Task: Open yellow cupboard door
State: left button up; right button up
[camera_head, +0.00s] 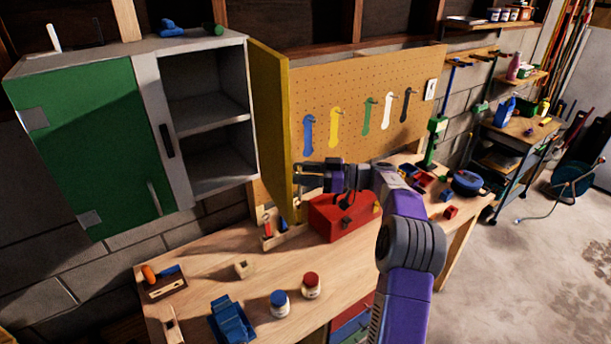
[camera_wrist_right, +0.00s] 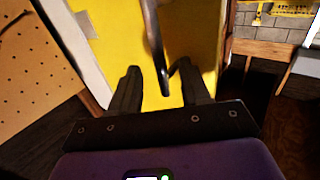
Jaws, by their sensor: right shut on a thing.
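The yellow cupboard door (camera_head: 270,110) stands swung out from the right side of the wall cupboard (camera_head: 205,45), seen nearly edge-on. The cupboard's right compartment and its shelf are exposed. My right gripper (camera_head: 300,172) is at the lower outer part of the door, on its right side in the head view. In the right wrist view the yellow door (camera_wrist_right: 115,45) fills the middle, and its dark curved handle (camera_wrist_right: 154,40) runs down between the fingers of my right gripper (camera_wrist_right: 160,78), which is shut on it. The exact finger contact is dark. My left gripper is not in view.
The green door (camera_head: 85,150) on the cupboard's left is closed. Below is a wooden workbench (camera_head: 235,305) with a red toolbox (camera_head: 342,217), two jars, and a blue vise (camera_head: 232,320). A pegboard (camera_head: 375,80) with hanging tools is behind my right arm.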

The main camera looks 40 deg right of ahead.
jog(key=shift+r, duration=0.1)
dwell(0.7)
jog(key=b+v, duration=0.1)
jog(key=v, duration=0.6)
jog(key=shift+s+d, duration=0.25)
jog(key=shift+s, duration=0.05)
dwell(0.3)
